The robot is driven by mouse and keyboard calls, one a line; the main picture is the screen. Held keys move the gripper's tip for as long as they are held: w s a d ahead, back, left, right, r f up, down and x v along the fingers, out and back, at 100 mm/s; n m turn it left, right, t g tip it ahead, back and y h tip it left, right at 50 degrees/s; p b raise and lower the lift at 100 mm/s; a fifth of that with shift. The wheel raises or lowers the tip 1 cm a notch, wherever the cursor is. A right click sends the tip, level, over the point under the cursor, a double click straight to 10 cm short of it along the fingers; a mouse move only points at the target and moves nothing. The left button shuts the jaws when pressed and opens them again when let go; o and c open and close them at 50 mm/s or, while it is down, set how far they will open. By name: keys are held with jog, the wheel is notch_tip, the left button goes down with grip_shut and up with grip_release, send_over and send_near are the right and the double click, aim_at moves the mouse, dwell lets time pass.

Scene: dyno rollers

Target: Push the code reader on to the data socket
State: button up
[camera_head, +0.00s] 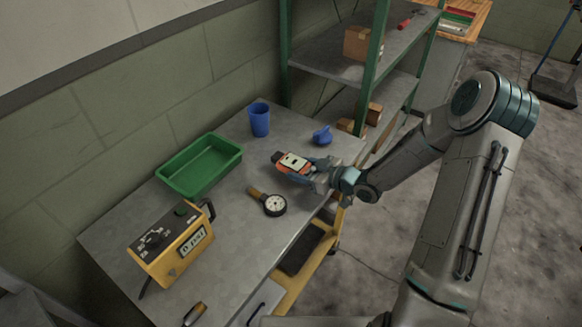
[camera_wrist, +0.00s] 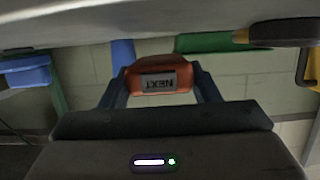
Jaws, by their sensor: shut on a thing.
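The code reader (camera_head: 294,162) is an orange-red handheld unit with a pale face and a dark end pointing left, over the right part of the bench. My gripper (camera_head: 297,168) is shut on it, its blue fingers on either side. In the wrist view the reader (camera_wrist: 160,78) sits between both fingers (camera_wrist: 160,90) of my gripper, showing a grey end marked "NEXT". The head view is too small to tell its exact height above the bench. I cannot make out a data socket in either view.
The grey bench (camera_head: 225,235) carries a green tray (camera_head: 200,165), blue cup (camera_head: 259,119), blue funnel-like item (camera_head: 322,135), round gauge (camera_head: 273,205) and yellow "0 psi" box (camera_head: 172,246). A green-post shelf (camera_head: 370,45) stands behind right. Bare bench lies front centre.

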jog(key=shift+r+p, duration=0.95)
jog(key=shift+r, duration=0.55)
jog(key=shift+r, duration=0.1)
